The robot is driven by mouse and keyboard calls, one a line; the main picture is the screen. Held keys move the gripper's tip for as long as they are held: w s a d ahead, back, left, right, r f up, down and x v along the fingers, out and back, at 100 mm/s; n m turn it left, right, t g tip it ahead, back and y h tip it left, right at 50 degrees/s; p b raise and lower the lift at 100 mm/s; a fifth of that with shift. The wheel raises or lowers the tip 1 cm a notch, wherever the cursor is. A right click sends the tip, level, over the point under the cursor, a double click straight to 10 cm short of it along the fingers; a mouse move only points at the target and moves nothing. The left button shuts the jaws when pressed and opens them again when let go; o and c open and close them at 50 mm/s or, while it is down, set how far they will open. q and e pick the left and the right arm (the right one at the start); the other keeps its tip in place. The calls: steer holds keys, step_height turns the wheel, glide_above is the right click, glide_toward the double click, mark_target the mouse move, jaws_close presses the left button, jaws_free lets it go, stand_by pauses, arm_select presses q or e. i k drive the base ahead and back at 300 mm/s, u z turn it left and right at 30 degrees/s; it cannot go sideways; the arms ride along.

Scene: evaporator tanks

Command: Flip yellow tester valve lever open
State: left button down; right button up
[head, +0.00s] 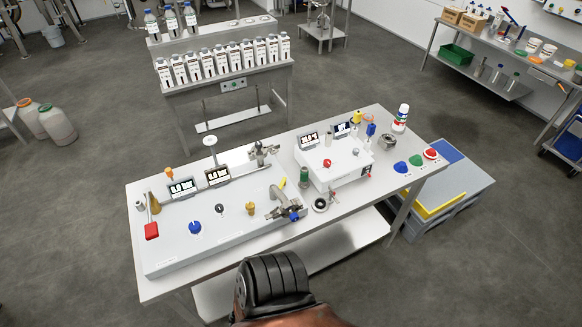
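A small yellow lever-like piece (283,183) shows beside a bent metal pipe fitting (280,197) on the right end of the long grey panel box (200,230). Another yellow piece (356,117) stands at the back of the white box (335,162) on the right. I cannot tell from this view which one is the tester valve lever, or whether it is open. Neither of my grippers is visible. A dark ribbed part of my own body fills the bottom middle.
Both boxes stand on a steel table (375,180). Red, green and blue domed buttons (416,160) and a white bottle (401,118) are at its right end. A bottle-filled bench (225,88) stands behind. Grey and yellow crates (450,185) are on the floor at right.

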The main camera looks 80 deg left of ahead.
mark_target(283, 183)
steer(key=u, duration=2)
